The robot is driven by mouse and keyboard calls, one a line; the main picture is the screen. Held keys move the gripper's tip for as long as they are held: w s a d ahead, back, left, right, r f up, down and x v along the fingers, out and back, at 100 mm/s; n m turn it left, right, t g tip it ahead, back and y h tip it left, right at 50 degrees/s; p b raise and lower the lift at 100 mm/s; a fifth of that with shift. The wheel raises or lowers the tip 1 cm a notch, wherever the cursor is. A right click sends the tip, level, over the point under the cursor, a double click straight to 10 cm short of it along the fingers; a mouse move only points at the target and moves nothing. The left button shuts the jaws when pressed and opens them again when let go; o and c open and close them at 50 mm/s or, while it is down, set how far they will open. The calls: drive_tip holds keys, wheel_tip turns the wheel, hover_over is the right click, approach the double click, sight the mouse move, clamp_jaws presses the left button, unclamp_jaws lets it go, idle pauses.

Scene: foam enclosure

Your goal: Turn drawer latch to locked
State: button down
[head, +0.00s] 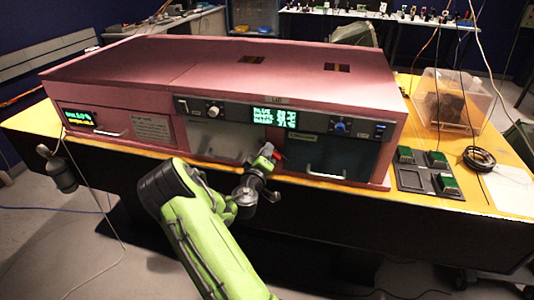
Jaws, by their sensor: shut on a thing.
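A pink foam enclosure (130,65) stands on the yellow table, with a grey control strip across its front. Below the strip are a grey drawer or door panel (207,139) and a darker panel (318,152), each with a pale handle. A small red latch part (278,154) shows between these panels. My gripper (267,156) is at the enclosure front, shut on the latch, with the red part showing at its right side. The jaws hide most of the latch, and I cannot tell its exact angle.
The control strip has a lit display (274,117) and knobs. To the right are a clear bin (452,100), a dark tray with green blocks (409,179), a black cable coil (479,158) and a white sheet (510,188). A grey bottle (61,174) hangs at the left table edge.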

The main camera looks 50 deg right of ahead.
drive_tip(key=shift+w+a+f+n+p, duration=0.1)
drive_tip(key=shift+f+n, duration=0.15)
drive_tip(key=shift+n, duration=0.95)
drive_tip(key=shift+w+d+f+n+p, duration=0.1)
drive_tip(key=shift+f+n, duration=0.15)
drive_tip(key=shift+n, duration=0.95)
drive_tip(key=shift+w+a+f+n+p, duration=0.1)
drive_tip(key=shift+f+n, duration=0.15)
drive_tip(key=shift+n, duration=0.95)
drive_tip(key=shift+s, duration=0.1)
drive_tip(key=c, duration=1.2)
unclamp_jaws()
drive_tip(key=shift+o, duration=0.2)
drive_tip(key=shift+a, duration=0.1)
drive_tip(key=b+v, duration=1.5)
drive_tip(key=shift+s+a, duration=0.2)
drive_tip(key=shift+a, duration=0.05)
